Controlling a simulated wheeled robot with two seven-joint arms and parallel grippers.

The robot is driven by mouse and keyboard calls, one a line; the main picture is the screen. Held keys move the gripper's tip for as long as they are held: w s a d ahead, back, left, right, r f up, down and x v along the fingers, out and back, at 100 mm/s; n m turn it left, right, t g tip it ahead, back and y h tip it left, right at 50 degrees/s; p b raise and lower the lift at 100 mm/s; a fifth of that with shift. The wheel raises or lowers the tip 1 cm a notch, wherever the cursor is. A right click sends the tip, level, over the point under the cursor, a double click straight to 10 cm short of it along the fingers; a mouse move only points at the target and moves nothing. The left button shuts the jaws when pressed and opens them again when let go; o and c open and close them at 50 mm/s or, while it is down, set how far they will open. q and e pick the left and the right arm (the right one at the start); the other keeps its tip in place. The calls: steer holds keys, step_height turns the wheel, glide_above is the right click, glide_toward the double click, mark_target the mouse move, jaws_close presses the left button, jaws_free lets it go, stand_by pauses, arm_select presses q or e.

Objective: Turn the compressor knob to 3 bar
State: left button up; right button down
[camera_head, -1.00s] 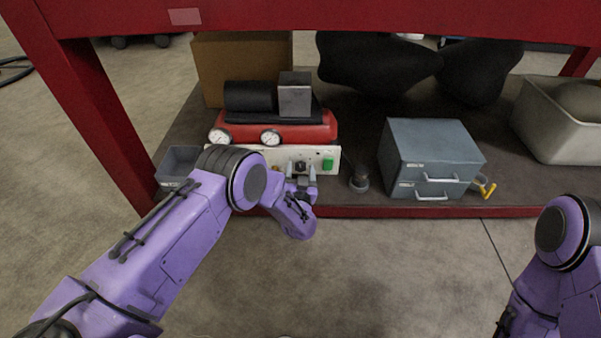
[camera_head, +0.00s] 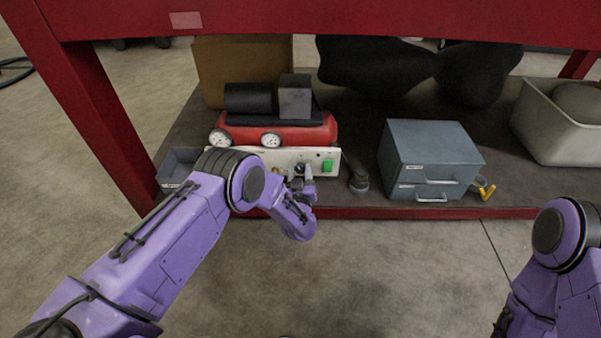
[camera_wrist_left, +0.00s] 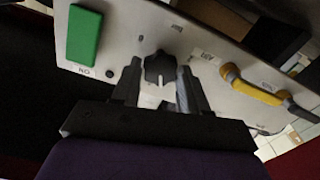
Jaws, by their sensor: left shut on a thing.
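The red compressor (camera_head: 300,132) stands on the lower shelf behind a white control panel (camera_head: 263,157). Two round white gauges (camera_head: 270,139) sit at its front; their readings are too small to tell. The black knob (camera_wrist_left: 160,68) with a white mark is on the panel in the left wrist view. My left gripper (camera_wrist_left: 161,85) has a finger on each side of the knob and is shut on it. In the head view the left gripper (camera_head: 304,172) is at the panel front and partly covers the knob. My right arm shows at lower right; its gripper is out of view.
A green switch (camera_head: 327,165) is right of the knob, and a yellow handle (camera_wrist_left: 250,88) shows in the wrist view. A grey bin (camera_head: 178,164), a dark cylinder (camera_head: 358,181) and a blue-grey drawer box (camera_head: 430,150) stand nearby. The red table edge (camera_head: 300,22) hangs above.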

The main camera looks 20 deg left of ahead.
arm_select(q)
steer(key=n, duration=0.3)
steer(key=shift+n, duration=0.3)
steer(key=shift+f+n, duration=0.1)
steer(key=shift+n, duration=1.6)
steer(key=o, duration=1.1)
steer(key=shift+c, duration=0.2)
steer(key=shift+s, duration=0.1)
